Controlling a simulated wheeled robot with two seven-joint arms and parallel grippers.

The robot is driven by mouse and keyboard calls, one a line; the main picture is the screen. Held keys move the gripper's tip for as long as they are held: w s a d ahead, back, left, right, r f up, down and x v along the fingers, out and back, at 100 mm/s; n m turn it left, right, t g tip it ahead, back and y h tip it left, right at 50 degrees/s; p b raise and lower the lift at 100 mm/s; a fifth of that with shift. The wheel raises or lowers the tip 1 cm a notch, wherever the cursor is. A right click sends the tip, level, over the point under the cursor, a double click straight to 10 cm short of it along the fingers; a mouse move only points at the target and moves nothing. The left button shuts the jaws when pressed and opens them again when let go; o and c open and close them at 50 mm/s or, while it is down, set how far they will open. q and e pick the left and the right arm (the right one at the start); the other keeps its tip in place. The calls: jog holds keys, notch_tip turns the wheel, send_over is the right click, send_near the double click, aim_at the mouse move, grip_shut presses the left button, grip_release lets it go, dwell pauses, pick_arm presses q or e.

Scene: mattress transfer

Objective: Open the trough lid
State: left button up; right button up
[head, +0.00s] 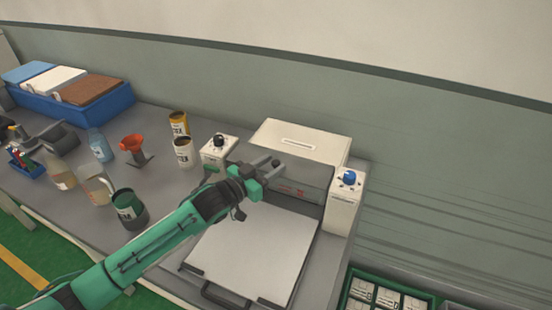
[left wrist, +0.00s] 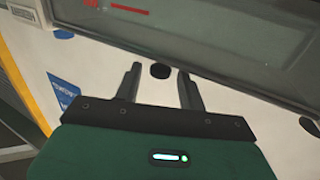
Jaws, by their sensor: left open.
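A white machine (head: 300,139) with a slot in its top stands against the wall on the bench. A grey, see-through cover (head: 312,187), which looks like the trough lid, lies across its front and appears lowered. The cover's edge with red marks crosses the top of the left wrist view (left wrist: 215,35). My left gripper (head: 272,165) is over the cover's left part in the head view. In the left wrist view its two fingers (left wrist: 160,88) are apart and empty, with a dark round spot on a white surface beyond them. Contact with the cover cannot be told. My right gripper is not in view.
A white flat plate (head: 245,248) with dark handles lies in front of the machine. White boxes with a black knob (head: 216,152) and a blue knob (head: 345,205) flank it. Cans (head: 183,153), a funnel (head: 133,146) and jugs (head: 97,184) stand left.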

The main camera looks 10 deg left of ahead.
pick_arm(q)
jog(key=shift+x, duration=0.95)
jog(key=shift+w+d, duration=0.1)
jog(key=shift+w, duration=0.05)
grip_shut()
